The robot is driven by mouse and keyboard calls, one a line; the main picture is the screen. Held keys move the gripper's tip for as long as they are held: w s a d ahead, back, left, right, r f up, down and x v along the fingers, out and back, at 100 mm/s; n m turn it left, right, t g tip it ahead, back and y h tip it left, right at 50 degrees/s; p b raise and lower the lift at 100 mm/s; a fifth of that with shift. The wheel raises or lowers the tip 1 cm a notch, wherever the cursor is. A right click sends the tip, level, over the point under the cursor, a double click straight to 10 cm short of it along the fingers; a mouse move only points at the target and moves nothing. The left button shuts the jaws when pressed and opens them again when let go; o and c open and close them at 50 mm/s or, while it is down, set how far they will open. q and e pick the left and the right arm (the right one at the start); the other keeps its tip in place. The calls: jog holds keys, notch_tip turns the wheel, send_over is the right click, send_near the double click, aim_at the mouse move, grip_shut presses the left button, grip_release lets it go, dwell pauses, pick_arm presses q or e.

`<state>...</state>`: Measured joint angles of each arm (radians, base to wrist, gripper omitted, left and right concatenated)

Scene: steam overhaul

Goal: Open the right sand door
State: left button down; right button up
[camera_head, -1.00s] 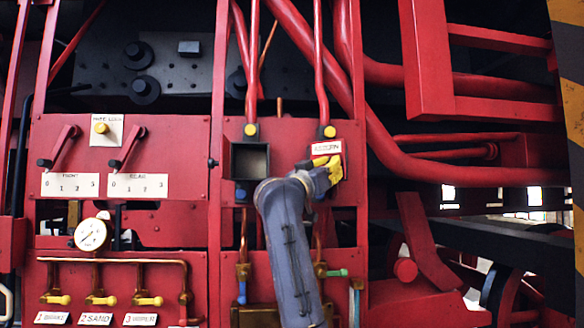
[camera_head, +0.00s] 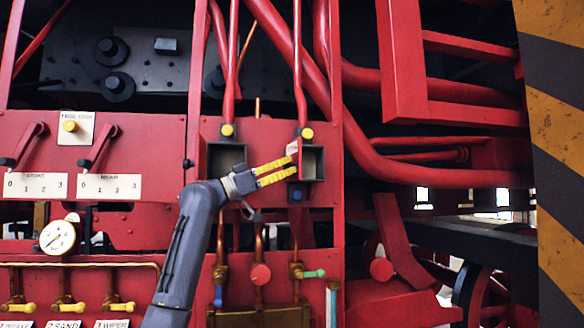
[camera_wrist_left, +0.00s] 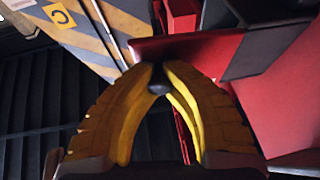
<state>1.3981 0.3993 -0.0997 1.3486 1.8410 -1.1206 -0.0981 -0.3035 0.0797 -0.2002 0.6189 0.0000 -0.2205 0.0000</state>
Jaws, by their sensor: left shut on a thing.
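The right sand door (camera_head: 293,148) is a small red panel with a white label, seen nearly edge-on. It stands swung out from the right sand box, whose dark grey inside (camera_head: 312,163) shows to its right. My left gripper (camera_head: 294,166) has its yellow fingertips at this door, partly hiding it. In the left wrist view the yellow fingers (camera_wrist_left: 158,80) are closed around a dark round knob (camera_wrist_left: 157,88), beside a red panel (camera_wrist_left: 190,46) that looks like the door. My right gripper is in neither view.
An open left box (camera_head: 226,157) sits beside my wrist. Red pipes with yellow ends (camera_head: 228,131) come down above both boxes. A gauge (camera_head: 57,237), levers (camera_head: 98,148) and copper piping are at left. A striped post (camera_head: 560,150) stands at far right.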

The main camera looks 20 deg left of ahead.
pick_arm(q)
jog(key=shift+s+a+m+g+h, duration=0.15)
jog(key=shift+a+m+g+h, duration=0.5)
jog(key=shift+g+h, duration=0.3)
jog(key=c, duration=1.2)
grip_release()
jog(key=shift+d, duration=0.1)
jog(key=shift+d+y, duration=0.1)
jog(key=shift+y, duration=0.15)
